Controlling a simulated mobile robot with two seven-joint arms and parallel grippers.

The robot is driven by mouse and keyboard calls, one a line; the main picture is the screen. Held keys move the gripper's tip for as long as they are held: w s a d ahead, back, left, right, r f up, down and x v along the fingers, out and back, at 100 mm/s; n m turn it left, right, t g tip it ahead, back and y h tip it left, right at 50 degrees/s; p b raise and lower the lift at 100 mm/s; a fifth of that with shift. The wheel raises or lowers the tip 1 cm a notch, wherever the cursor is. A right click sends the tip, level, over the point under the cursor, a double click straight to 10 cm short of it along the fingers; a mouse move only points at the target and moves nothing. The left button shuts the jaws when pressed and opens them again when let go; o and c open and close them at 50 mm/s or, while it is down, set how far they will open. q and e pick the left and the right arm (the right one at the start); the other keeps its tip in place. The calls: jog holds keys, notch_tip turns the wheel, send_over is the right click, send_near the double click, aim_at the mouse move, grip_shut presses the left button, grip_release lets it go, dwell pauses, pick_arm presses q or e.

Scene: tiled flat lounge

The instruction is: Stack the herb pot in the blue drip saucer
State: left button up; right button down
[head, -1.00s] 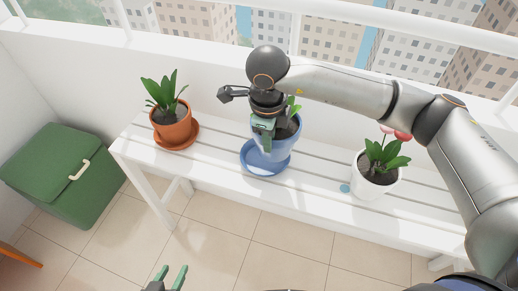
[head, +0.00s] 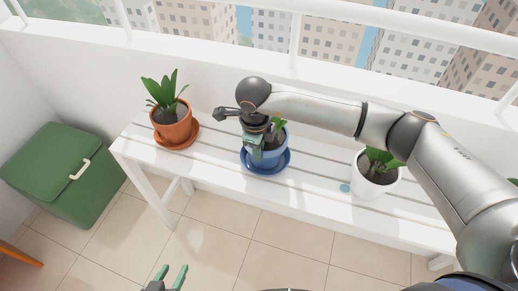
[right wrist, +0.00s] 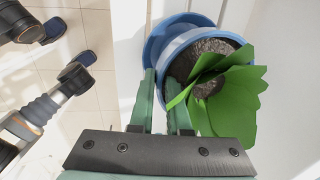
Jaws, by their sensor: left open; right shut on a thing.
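The herb pot (head: 272,156) is a blue pot with dark soil and green leaves. My right gripper (head: 257,150) is shut on its rim. The pot looks upright and is inside the outline of the blue drip saucer (head: 287,164) on the white bench; I cannot tell whether its base touches the saucer. In the right wrist view the fingers (right wrist: 163,100) grip the rim of the pot (right wrist: 174,50), with the saucer (right wrist: 156,38) showing beyond it. My left gripper (head: 171,276) is open and empty at the bottom, over the floor.
A terracotta pot (head: 182,130) on its own saucer stands at the bench's left end. A green bin (head: 60,170) is left of the bench. A white railing runs behind.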

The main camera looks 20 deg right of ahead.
jog(key=shift+w+f+b, duration=0.1)
jog(key=shift+f+b, duration=0.1)
jog(key=shift+b, duration=0.1)
jog(key=c, duration=1.3)
grip_release()
jog(key=shift+f, duration=0.15)
jog(key=shift+c, duration=0.2)
jog(key=o, duration=0.5)
jog(key=shift+c, duration=0.2)
jog(key=shift+r+p, duration=0.5)
jog(key=shift+r, duration=0.15)
notch_tip(320, 180, up, 11)
jog(key=s+a, duration=0.1)
jog(key=shift+s+r, duration=0.2)
jog(key=shift+s, duration=0.15)
